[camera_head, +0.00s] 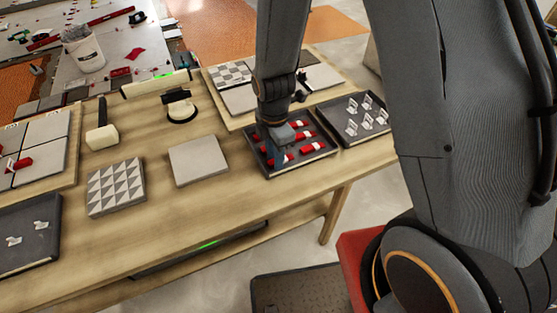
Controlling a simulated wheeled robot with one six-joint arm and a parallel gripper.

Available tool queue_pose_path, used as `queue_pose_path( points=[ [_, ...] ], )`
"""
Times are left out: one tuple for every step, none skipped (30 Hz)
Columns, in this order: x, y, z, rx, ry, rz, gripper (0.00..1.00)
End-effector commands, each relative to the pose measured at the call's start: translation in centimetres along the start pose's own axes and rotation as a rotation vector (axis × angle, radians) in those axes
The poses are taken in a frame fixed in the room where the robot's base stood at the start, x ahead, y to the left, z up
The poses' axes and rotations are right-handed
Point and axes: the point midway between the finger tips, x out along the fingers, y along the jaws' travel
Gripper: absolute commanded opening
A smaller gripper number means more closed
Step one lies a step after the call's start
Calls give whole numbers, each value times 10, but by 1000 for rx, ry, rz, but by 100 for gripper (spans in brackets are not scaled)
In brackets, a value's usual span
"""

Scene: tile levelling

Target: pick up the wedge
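Several red wedges (311,147) with pale parts lie in rows in a dark tray (318,158) near the right part of the wooden table. My gripper (277,158) points down into the left side of this tray, close to the wedges. It hides some of them and part of the tray. Its fingertips are small and dark here, so I cannot tell whether they are open, shut or touching a wedge. Another red wedge (22,164) lies on the grey tiles at the far left.
A second dark tray (344,133) with white clips stands just right of the wedge tray. A plain grey tile (198,160), a triangle-patterned tile (116,187), a mallet (102,131) and a suction-cup tool (180,107) are on the table (185,225). The front strip is clear.

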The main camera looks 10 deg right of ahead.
Motion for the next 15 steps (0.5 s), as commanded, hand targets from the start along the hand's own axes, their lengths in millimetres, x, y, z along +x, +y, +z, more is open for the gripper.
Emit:
queue_pose_path(
  points=[
    [0, 0, 0, 0, 0, 0, 27],
    [0, 0, 0, 0, 0, 0, 27],
    [0, 0, 0, 0, 0, 0, 27],
    [0, 0, 0, 0, 0, 0, 27],
    [0, 0, 0, 0, 0, 0, 22],
    [0, 0, 0, 0, 0, 0, 15],
    [0, 0, 0, 0, 0, 0, 10],
    [0, 0, 0, 0, 0, 0, 5],
    [0, 0, 0, 0, 0, 0, 0],
    [0, 0, 0, 0, 0, 0, 0],
    [0, 0, 0, 0, 0, 0, 0],
    [0, 0, 0, 0, 0, 0, 0],
    [0, 0, 0, 0, 0, 0, 0],
    [0, 0, 0, 0, 0, 0, 0],
    [0, 0, 0, 0, 0, 0, 0]
  ],
)
